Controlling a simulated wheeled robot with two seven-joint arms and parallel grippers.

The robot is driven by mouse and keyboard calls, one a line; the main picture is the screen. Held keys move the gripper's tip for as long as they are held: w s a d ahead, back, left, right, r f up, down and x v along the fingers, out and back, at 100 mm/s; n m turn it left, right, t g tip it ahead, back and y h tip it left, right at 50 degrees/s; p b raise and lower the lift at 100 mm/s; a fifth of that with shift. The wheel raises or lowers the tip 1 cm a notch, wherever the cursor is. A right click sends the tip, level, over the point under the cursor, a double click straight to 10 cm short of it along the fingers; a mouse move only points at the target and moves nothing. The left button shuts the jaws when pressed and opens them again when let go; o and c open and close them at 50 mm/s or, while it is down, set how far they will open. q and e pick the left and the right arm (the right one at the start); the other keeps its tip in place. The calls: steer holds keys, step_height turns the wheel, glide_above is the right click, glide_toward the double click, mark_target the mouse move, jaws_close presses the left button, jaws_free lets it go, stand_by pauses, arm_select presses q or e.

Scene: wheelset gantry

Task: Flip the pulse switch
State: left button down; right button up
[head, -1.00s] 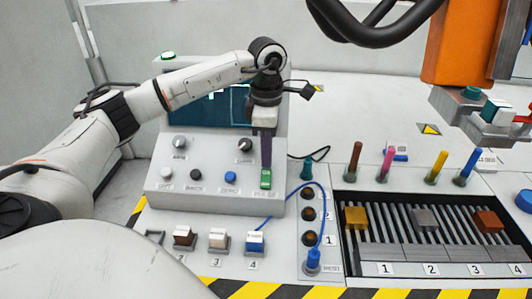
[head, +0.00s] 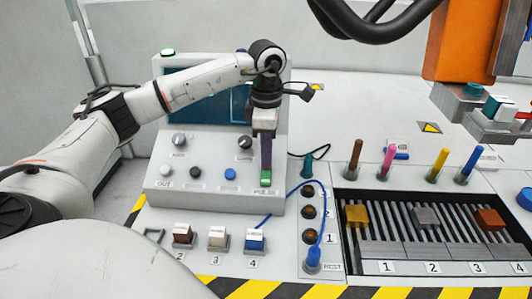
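The pulse switch (head: 265,181) is a small green rocker at the right front of the grey sloped control panel (head: 215,197), beside a label partly readable as "PULSE". My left gripper (head: 266,169) points down at it from above. Its purple fingers show as one narrow bar with no gap visible, so it looks shut and empty. The fingertips overlap the switch's upper part in the head view and seem to touch it. The rocker's upper edge is hidden behind them. My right gripper is not in view.
Knobs and round buttons (head: 230,174) sit left of the switch. A slotted tray (head: 400,240) with coloured blocks lies further right. An orange gantry part (head: 458,40) and black curved tubing (head: 365,30) hang above.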

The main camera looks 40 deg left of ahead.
arm_select(q)
steer(key=shift+s+f, duration=0.1)
steer(key=shift+f, duration=0.25)
steer(key=shift+r, duration=0.1)
step_height(320, 180, up, 7)
steer(key=p, duration=0.6)
stand_by(0.5)
